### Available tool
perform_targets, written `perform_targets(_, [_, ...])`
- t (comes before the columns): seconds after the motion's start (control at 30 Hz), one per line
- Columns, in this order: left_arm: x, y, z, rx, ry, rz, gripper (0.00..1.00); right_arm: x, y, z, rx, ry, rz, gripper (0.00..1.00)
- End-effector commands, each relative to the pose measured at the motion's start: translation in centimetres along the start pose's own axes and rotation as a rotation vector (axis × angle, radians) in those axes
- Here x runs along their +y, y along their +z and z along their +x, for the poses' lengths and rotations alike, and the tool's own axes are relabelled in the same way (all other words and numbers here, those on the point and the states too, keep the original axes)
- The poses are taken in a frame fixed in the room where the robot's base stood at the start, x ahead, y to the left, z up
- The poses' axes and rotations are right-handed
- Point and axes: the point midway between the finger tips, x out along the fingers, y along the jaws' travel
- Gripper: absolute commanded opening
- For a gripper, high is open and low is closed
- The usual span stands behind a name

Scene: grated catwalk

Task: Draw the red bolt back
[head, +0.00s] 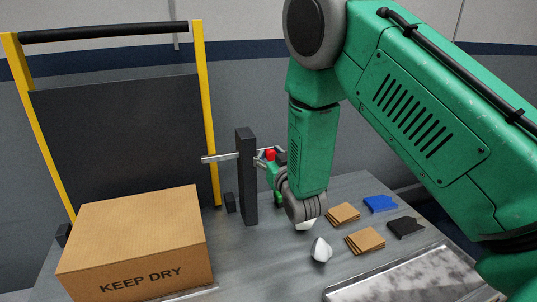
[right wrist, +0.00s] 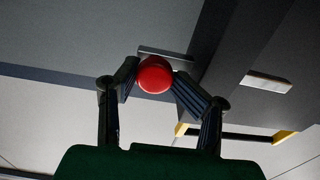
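The red bolt shows as a round red knob (head: 270,154) beside a dark upright post (head: 246,180). A pale metal bar (head: 222,157) sticks out on the post's left side. My right gripper (head: 268,160) is at the knob, with my green forearm reaching down to it. In the right wrist view the red knob (right wrist: 155,75) sits between the two dark fingers (right wrist: 155,82), which close in on both sides of it and seem to touch it. The fingertips are partly hidden behind the knob. My left gripper is not in view.
A cardboard box (head: 140,245) marked KEEP DRY stands at front left, before a dark panel in a yellow frame (head: 207,120). Brown pads (head: 365,241), a blue piece (head: 380,203), a black piece (head: 405,227), a white lump (head: 320,250) and a metal tray (head: 400,280) lie right.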

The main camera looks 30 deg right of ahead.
Motion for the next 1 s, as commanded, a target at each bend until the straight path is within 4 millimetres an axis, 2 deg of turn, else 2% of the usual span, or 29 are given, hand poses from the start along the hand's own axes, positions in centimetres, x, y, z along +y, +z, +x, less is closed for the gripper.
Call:
perform_targets(0.1, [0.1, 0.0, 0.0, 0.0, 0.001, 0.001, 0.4, 0.0, 0.1, -0.1, -0.002, 0.002, -0.001, 0.35])
perform_targets(0.17, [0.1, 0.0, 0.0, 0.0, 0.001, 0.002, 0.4, -0.1, 0.0, -0.2, -0.002, 0.003, -0.003, 0.14])
perform_targets(0.2, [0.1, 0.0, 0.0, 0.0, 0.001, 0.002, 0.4, -0.2, 0.0, -0.3, -0.002, 0.003, -0.003, 0.0])
perform_targets(0.57, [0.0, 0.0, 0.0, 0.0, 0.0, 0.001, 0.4, -0.5, -0.3, -0.7, 0.0, 0.002, -0.008, 0.0])
perform_targets(0.67, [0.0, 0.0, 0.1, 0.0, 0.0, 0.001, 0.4, 1.0, -0.3, -0.7, 0.002, 0.005, -0.007, 0.0])
perform_targets(0.8, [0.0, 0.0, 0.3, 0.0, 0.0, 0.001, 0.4, 4.5, -0.4, -0.8, 0.004, 0.009, -0.003, 0.0])
perform_targets(0.9, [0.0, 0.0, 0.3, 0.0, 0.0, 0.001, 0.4, 6.3, -0.4, -0.8, 0.005, 0.008, -0.003, 0.0])
perform_targets(1.0, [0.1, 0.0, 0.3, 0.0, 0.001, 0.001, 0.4, 7.2, -0.4, -0.8, 0.004, 0.006, -0.003, 0.0])
